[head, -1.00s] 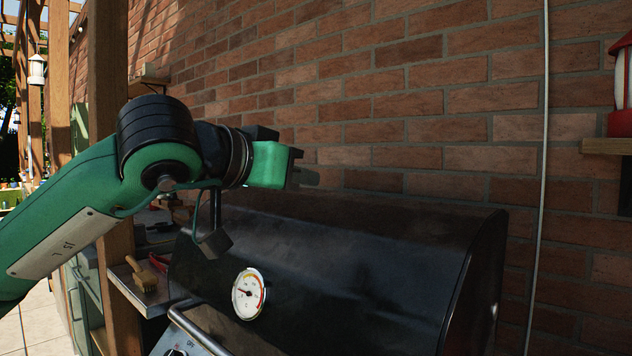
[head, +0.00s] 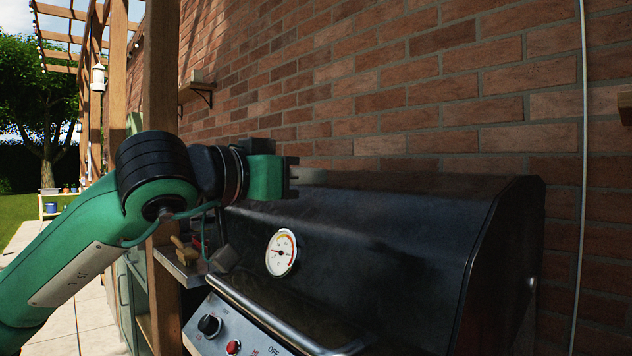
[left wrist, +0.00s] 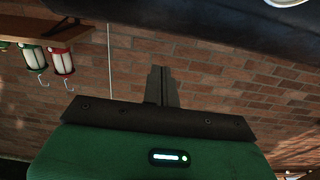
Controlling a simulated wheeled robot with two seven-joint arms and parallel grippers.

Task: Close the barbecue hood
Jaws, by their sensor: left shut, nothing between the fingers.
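The black barbecue hood (head: 390,235) is down, with its round dial (head: 281,253) facing front. Its metal handle bar (head: 275,318) lies low along the front, just above the control panel. My left gripper (head: 308,177) is shut and empty at the hood's upper left edge; I cannot tell whether it touches the hood. In the left wrist view its fingers (left wrist: 162,86) are together, and the dark hood (left wrist: 190,20) fills the top. My right gripper is not in view.
The control panel (head: 235,325) with knobs is below the handle. A side shelf (head: 183,265) with a brush and a wooden post (head: 161,120) stand left. A brick wall (head: 400,110) is close behind. In the left wrist view, lanterns (left wrist: 62,60) hang under a shelf.

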